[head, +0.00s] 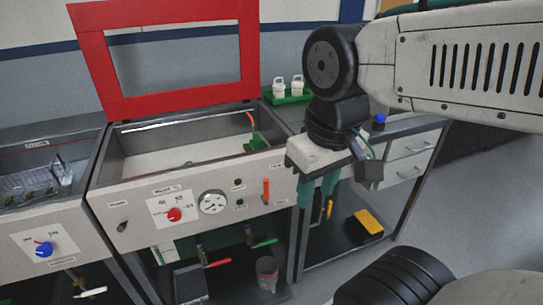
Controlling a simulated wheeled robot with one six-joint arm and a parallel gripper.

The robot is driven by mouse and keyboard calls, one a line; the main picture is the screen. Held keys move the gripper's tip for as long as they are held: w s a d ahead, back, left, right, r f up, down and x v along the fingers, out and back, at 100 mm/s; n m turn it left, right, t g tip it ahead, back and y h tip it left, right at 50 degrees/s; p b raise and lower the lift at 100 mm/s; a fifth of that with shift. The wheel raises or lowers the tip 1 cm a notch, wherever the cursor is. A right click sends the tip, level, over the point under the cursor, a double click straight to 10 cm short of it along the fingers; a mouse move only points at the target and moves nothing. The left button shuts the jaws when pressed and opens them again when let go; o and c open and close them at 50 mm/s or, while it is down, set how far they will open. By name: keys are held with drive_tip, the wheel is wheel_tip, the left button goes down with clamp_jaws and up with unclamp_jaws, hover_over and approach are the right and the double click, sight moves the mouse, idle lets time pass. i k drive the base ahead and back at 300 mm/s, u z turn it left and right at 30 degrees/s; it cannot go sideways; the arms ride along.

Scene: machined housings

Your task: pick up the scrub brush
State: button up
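I cannot pick out the scrub brush for certain. A yellow block with a dark lower part (368,222) lies on the low shelf at the right and could be it. A small green piece with an orange curved part (256,142) is in the back right corner of the open tank. My gripper (318,196) points down in front of the right-hand bench, with its two teal fingers apart and nothing seen between them. The yellow block is below and right of my gripper, not touching it. A thin yellow item (329,209) shows by the right finger.
The wash tank (170,147) stands open with its red-framed lid (92,62) raised. Its front panel has a red knob (174,214) and a gauge (212,202). White bottles in a green tray (289,98) stand behind. A metal can (266,272) stands below the tank. Floor is clear at right.

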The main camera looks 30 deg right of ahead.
sight(257, 144)
drive_tip(key=z, duration=0.65)
drive_tip(key=i, duration=1.1)
drive_tip(key=u, duration=0.3)
